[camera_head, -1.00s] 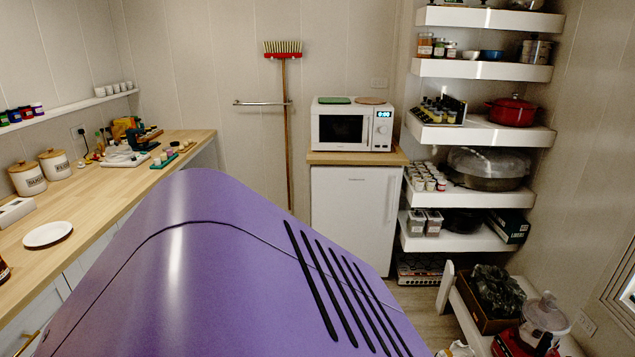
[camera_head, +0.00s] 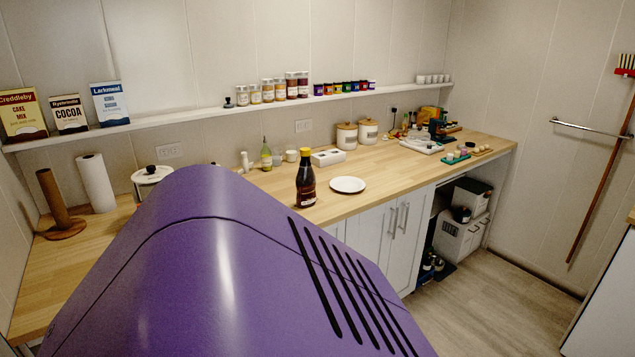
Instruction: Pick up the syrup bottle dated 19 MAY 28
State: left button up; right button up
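A dark bottle with a yellow cap and a label (camera_head: 306,178) stands upright on the wooden counter, left of a white plate. It looks like a syrup bottle, but its date is too small to read. A greenish bottle (camera_head: 266,154) stands farther back on the counter, to the left. Neither of my grippers shows. My own purple body covers the lower middle of the view and hides part of the counter.
The wooden counter (camera_head: 400,172) holds a white plate (camera_head: 347,185), canisters (camera_head: 347,136), a paper towel roll (camera_head: 96,183) and a pot (camera_head: 152,178). A wall shelf (camera_head: 210,115) above carries boxes and jars. Floor (camera_head: 490,310) is free at right.

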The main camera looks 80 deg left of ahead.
aim_at(306, 180)
jog(key=u, duration=2.7)
jog(key=i+l, duration=0.9)
